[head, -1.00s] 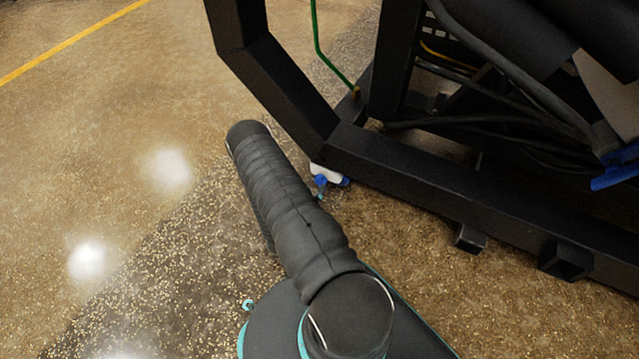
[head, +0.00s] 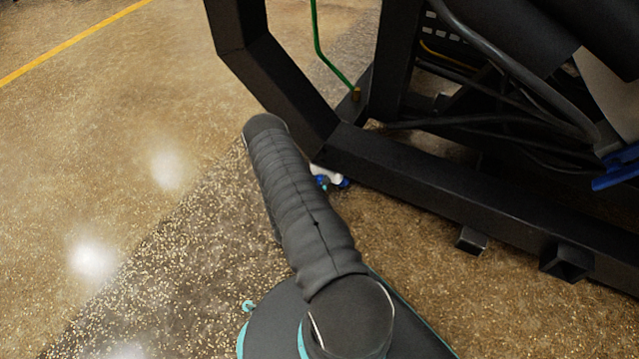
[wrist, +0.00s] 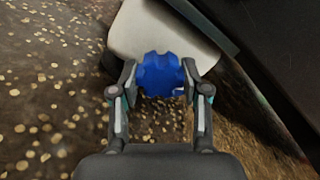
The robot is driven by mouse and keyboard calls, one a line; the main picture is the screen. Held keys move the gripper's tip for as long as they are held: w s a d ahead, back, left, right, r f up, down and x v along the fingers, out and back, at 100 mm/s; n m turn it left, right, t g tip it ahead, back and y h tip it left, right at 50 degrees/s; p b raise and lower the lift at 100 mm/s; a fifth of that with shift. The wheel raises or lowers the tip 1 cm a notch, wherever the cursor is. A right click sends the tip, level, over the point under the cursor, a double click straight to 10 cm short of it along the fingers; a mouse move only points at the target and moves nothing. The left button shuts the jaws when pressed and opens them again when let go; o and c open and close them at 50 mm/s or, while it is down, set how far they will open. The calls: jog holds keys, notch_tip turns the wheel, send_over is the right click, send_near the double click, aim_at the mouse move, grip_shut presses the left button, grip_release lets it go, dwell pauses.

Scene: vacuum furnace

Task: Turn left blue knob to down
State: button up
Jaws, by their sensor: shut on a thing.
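A blue lobed knob (wrist: 160,74) sits on a white body (wrist: 150,30) in the wrist view. My gripper (wrist: 160,82) has a finger on each side of the knob and is shut on it. In the head view, parts of blue knobs (head: 334,182) show beside the white body (head: 324,171), under the corner of the black frame. My arm hides part of them there, and my fingertips are hidden. I cannot tell from the head view which of the knobs is held. The knob's exact turn angle is not clear.
A black frame (head: 430,195) with low beams runs close beside the knobs, and its edge (wrist: 250,50) is near my right finger. A green rod (head: 334,70) and dark cables stand behind. The speckled floor (head: 130,130) to the left is clear.

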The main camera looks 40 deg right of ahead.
jog(key=shift+m, duration=2.5)
jog(key=o, duration=1.1)
jog(key=shift+o, duration=0.2)
jog(key=shift+a, duration=0.1)
jog(key=v, duration=1.1)
jog(key=shift+s+a, duration=0.15)
jog(key=shift+a, duration=0.25)
